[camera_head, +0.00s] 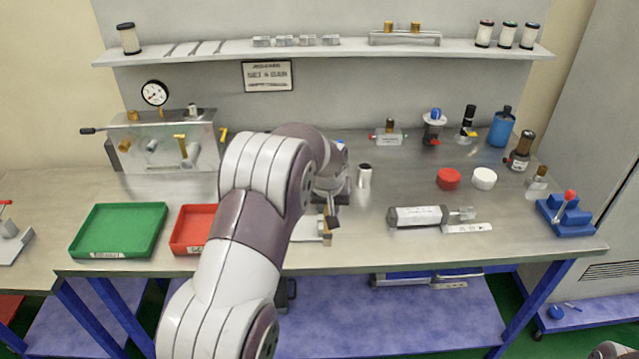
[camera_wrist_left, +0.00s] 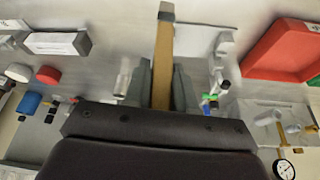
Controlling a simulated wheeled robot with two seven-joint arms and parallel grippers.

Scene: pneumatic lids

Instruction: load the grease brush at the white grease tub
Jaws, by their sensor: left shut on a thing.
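My left gripper (camera_head: 332,196) is over the middle of the bench, partly hidden behind my own arm. In the left wrist view its fingers (camera_wrist_left: 160,88) are shut on the grease brush (camera_wrist_left: 163,60), a flat tan stick with a greyish tip pointing away from the gripper. In the head view only a small part of the brush (camera_head: 328,228) shows below the gripper. The white grease tub (camera_head: 484,178) stands on the bench to the right, apart from the brush. It also shows at the left of the left wrist view (camera_wrist_left: 18,72). My right gripper is not in view.
A red tub (camera_head: 447,178) stands just left of the white one. A grey cylinder (camera_head: 418,217) lies in front of them. Green (camera_head: 118,230) and red (camera_head: 190,230) trays are at left. Bottles and a blue fixture (camera_head: 565,217) are at right. A shelf (camera_head: 340,50) spans the back.

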